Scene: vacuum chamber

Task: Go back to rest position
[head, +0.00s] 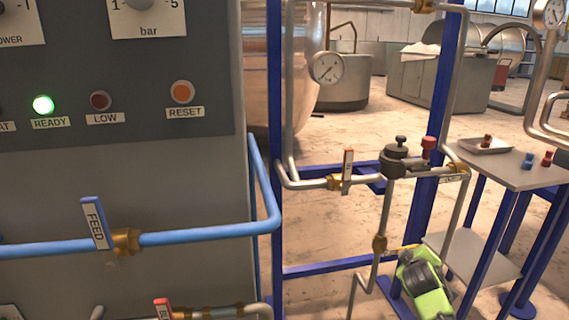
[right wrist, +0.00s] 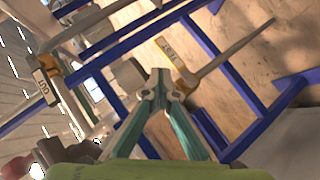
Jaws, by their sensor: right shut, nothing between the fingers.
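My right gripper (right wrist: 160,78) shows in the right wrist view with its two teal fingers brought together at the tips and nothing between them. In the head view, the green and black body of my right gripper (head: 425,285) is at the lower right, below the pipework and in front of the small side table. Its fingertips cannot be made out there. My left gripper is not in view.
A grey control panel (head: 120,190) with a lit green READY lamp (head: 43,104) fills the left. A blue pipe with a FEED valve handle (head: 94,222) crosses it. Blue frame posts (head: 275,130) and metal pipes stand near my right gripper. A side table (head: 520,176) holds a tray (head: 484,146).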

